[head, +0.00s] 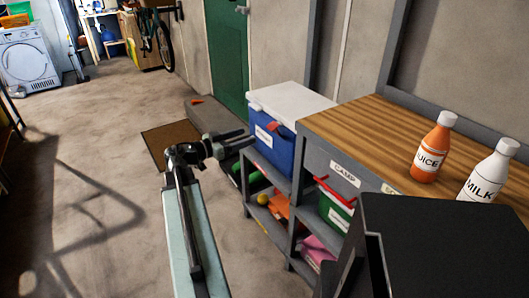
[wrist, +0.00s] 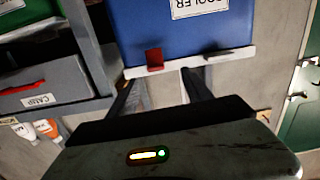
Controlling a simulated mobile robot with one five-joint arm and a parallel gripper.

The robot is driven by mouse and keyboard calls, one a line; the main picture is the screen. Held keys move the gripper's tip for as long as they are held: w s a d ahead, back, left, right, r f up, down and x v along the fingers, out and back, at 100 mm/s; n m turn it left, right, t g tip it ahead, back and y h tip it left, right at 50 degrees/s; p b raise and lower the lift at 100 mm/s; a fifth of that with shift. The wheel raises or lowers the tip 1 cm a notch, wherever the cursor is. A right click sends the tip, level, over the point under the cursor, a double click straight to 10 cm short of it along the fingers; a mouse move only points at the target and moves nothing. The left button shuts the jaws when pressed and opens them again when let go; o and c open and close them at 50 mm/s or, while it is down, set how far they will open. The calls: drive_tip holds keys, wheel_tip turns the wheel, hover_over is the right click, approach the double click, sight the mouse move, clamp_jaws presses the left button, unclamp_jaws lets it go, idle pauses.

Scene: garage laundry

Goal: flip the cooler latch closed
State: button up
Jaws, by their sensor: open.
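The cooler (head: 268,149) is a blue box with a white lid (head: 290,101), standing on the low end of a grey shelf unit; the lid looks down on the box. Its red latch (head: 273,126) sits at the lid's front edge and seems to stick outward in the head view. The wrist view shows the cooler (wrist: 190,30) upside down, with the red latch (wrist: 155,58) across the white rim. My gripper (head: 247,139) is open and empty in front of the cooler. In the wrist view the fingers (wrist: 160,80) point toward the rim, the latch between their lines; contact is unclear.
A wooden counter (head: 350,130) right of the cooler holds a juice bottle (head: 433,148) and a milk bottle (head: 488,173). Shelves below hold bins and loose items. A doormat (head: 165,143) and a grey step (head: 213,116) lie by the green door (head: 226,50).

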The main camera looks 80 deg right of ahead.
sight(269, 128)
drive_tip(key=shift+m+g, duration=0.3)
drive_tip(key=x, duration=0.9)
drive_tip(key=shift+s+a+r, duration=0.1)
drive_tip(key=shift+s+r, duration=0.2)
drive_tip(key=shift+s, duration=0.2)
